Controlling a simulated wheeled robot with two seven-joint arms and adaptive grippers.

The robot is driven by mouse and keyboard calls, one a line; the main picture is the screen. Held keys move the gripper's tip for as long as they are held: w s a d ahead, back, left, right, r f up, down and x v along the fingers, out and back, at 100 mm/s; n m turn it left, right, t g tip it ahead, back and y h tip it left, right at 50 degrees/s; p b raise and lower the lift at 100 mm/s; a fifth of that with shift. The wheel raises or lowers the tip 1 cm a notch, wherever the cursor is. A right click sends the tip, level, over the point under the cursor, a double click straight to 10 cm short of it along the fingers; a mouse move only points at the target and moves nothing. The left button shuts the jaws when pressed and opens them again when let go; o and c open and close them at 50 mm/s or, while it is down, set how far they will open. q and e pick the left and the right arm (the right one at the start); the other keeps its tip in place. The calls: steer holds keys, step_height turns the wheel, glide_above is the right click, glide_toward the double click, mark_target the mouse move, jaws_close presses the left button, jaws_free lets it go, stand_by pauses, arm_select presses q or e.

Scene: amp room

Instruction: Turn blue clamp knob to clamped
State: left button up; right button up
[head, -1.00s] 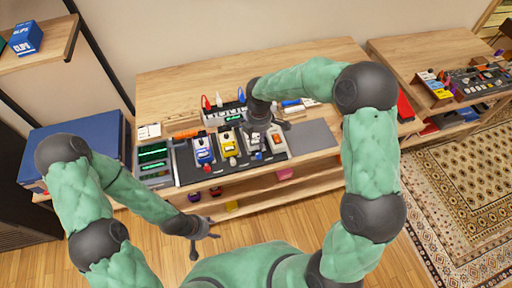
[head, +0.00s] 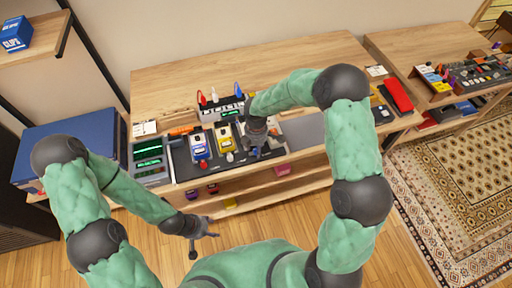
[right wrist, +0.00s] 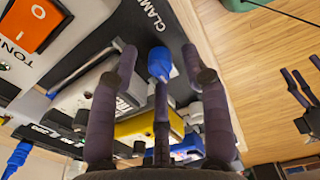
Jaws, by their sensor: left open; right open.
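The blue clamp knob (right wrist: 160,64) shows in the right wrist view, on a dark strip marked CLAMP. My right gripper (right wrist: 160,78) is open, with its dark fingers spread to either side of the knob in the picture and one finger below it. Whether any finger touches the knob I cannot tell. In the head view my right gripper (head: 262,148) is low over the right part of the dark pedal board (head: 184,172); the knob cannot be made out there. My left gripper (head: 205,234) is open and empty, in front of the bench above the floor.
A blue pedal (head: 199,148) and a yellow pedal (head: 226,142) stand left of my right gripper. A white unit with an orange switch (right wrist: 36,20) is close by in the wrist view. A green-screened device (head: 150,160) sits at the board's left.

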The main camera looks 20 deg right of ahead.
steer(key=shift+c, duration=0.2)
jaws_close()
steer(key=shift+m, duration=0.3)
steer(key=m+b, duration=0.1)
steer(key=m, duration=0.2)
steer(key=m+b, duration=0.1)
steer(key=m, duration=0.4)
steer(key=shift+b, duration=0.35)
steer(key=m+b, duration=0.1)
steer(key=m, duration=0.3)
steer(key=shift+m, duration=0.3)
steer(key=m+b, duration=0.1)
steer(key=m, duration=0.3)
steer(key=shift+m+b, duration=0.3)
steer(key=shift+b, duration=0.05)
